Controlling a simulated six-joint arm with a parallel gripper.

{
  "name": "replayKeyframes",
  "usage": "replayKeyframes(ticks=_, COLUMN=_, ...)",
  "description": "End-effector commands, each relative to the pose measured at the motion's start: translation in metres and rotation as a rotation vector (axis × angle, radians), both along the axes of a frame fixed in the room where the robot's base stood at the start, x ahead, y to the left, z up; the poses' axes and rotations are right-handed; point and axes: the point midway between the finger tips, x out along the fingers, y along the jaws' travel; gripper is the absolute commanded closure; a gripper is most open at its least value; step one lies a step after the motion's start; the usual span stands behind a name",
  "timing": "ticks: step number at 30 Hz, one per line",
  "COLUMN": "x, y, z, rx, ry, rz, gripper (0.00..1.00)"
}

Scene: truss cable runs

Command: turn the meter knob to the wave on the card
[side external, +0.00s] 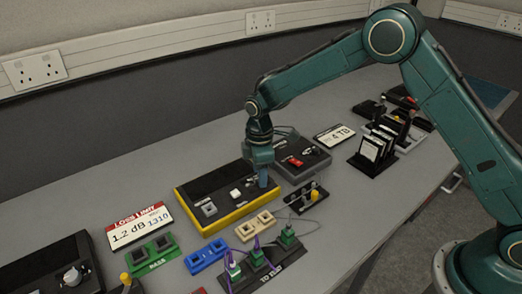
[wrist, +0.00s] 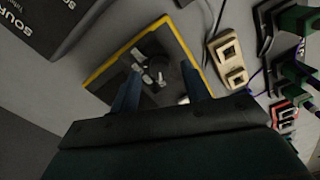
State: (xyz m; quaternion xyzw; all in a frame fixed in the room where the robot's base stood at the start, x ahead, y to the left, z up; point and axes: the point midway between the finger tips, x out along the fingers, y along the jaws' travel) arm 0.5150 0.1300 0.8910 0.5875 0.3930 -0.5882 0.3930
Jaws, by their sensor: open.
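A yellow-edged black unit (side external: 214,196), which looks like the meter, lies mid-bench with small grey and white parts on top. It also shows in the wrist view (wrist: 113,63). There a dark round part (wrist: 156,62), seemingly the knob, sits among pale pieces; its pointer setting cannot be read. My gripper (side external: 262,180) is over the unit's right end. In the wrist view my gripper (wrist: 160,70) is open, its blue fingers either side of the dark part; contact cannot be told. The white card (side external: 139,226) with a red header reads "1.2 dB 1310".
Beige adapters (side external: 256,226), blue adapters (side external: 206,256) and a green block (side external: 152,253) lie in front. A dark box (side external: 300,160) stands to the right, near a "4 TB" card (side external: 335,135). A black box with a knob (side external: 72,276) is at far left. Cables run along the front.

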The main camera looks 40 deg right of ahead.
Motion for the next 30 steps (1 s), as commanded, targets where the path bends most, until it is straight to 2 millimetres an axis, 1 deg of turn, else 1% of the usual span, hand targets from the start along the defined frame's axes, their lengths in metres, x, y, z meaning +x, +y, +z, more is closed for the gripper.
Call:
replayKeyframes(ticks=1, x=-0.0004, y=-0.0001, z=-0.0049, rx=-0.001, ry=0.001, rz=0.0, gripper=0.53)
replayKeyframes(ticks=6, x=-0.0001, y=-0.0001, z=-0.0123, rx=0.0, ry=0.0, rz=0.0, gripper=0.53)
replayKeyframes(ticks=15, x=0.0, y=0.0, z=-0.0134, rx=0.0, ry=0.0, rz=0.0, gripper=0.53)
replayKeyframes(ticks=17, x=0.0, y=0.0, z=-0.0133, rx=0.0, ry=0.0, rz=0.0, gripper=0.65)
replayKeyframes(ticks=18, x=0.0, y=0.0, z=-0.0133, rx=0.0, ry=0.0, rz=0.0, gripper=0.73)
replayKeyframes(ticks=20, x=0.0, y=0.0, z=-0.0132, rx=0.0, ry=0.0, rz=0.0, gripper=0.85)
replayKeyframes(ticks=21, x=0.0, y=0.0, z=-0.0132, rx=0.0, ry=0.0, rz=0.0, gripper=0.93)
replayKeyframes(ticks=22, x=0.0, y=0.0, z=-0.0132, rx=0.0, ry=0.0, rz=0.0, gripper=0.98)
replayKeyframes(ticks=30, x=-0.0001, y=0.0001, z=-0.0129, rx=0.0, ry=0.0, rz=-0.012, gripper=0.98)
